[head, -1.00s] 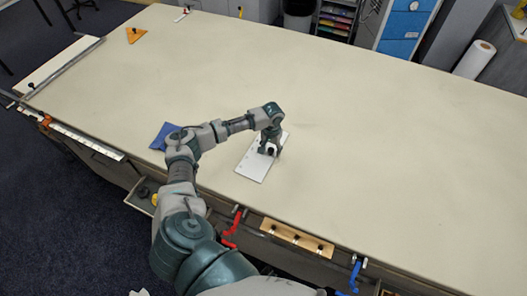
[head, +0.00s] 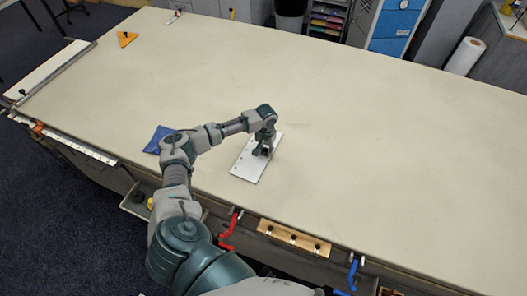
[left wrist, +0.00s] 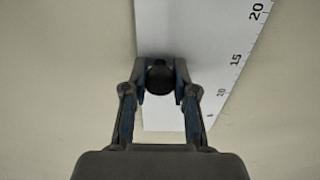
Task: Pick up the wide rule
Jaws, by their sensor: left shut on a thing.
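The wide rule (head: 249,168) is a flat white plate lying on the cloth table, near its front edge in the head view. In the left wrist view the rule (left wrist: 205,40) shows black marks and numbers along its right edge. A dark round knob (left wrist: 159,77) stands on it. My left gripper (head: 262,151) is over the rule, and in the left wrist view its fingers (left wrist: 159,82) are shut on the knob from both sides. The rule appears flat on the table; any gap beneath it cannot be told. My right gripper is not in view.
A blue cloth bag (head: 158,139) lies left of the rule, by my arm. An orange triangle (head: 127,39) is at the far left. Red (head: 230,228) and blue (head: 352,272) handles and a wooden strip (head: 293,238) sit along the front edge. The table's right side (head: 400,150) is clear.

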